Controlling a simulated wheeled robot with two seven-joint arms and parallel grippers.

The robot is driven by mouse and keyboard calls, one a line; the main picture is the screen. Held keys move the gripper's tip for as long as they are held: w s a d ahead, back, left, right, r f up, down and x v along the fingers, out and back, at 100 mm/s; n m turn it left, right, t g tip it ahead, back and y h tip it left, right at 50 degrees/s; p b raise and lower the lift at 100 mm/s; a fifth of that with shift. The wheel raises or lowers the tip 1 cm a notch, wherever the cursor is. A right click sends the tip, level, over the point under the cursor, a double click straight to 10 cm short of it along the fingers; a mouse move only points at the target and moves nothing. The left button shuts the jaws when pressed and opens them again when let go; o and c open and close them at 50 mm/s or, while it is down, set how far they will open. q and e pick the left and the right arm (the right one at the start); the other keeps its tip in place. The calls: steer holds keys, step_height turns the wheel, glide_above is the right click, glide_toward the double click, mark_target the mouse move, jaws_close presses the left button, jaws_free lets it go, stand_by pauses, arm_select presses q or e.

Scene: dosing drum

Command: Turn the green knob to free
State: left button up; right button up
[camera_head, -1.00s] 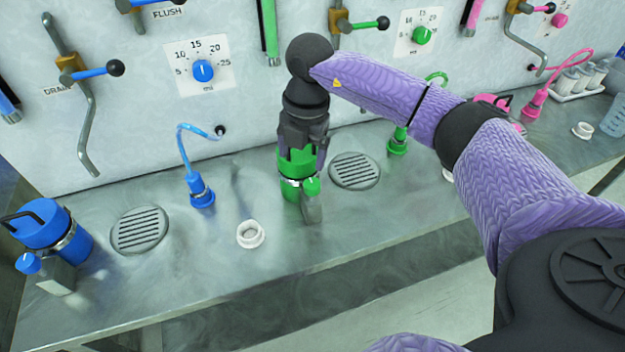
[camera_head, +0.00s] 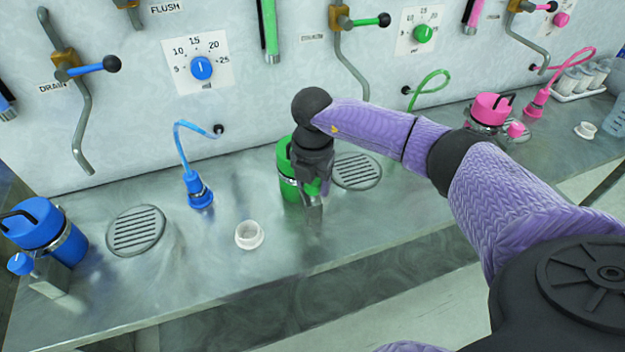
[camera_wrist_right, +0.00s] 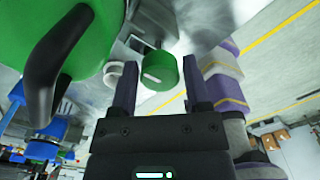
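The green canister (camera_head: 285,160) stands on the metal bench, partly hidden by my right gripper. In the wrist view its green lid (camera_wrist_right: 60,25) and black handle fill the upper left. The small green knob (camera_wrist_right: 159,72) carries a white mark and shows between my two finger pads, with gaps on both sides. In the head view it is mostly hidden by the fingers. My right gripper (camera_wrist_right: 160,64) is open and points down at the knob; whether the fingertips reach past it, I cannot tell. My left gripper is out of view.
A green wall dial (camera_head: 423,34) and a blue wall dial (camera_head: 202,68) face the bench. A blue canister (camera_head: 45,228) stands left and a pink one (camera_head: 490,108) right. A white cap (camera_head: 249,235) and round drain grates (camera_head: 136,231) lie on the bench.

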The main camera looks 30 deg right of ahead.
jaws_close()
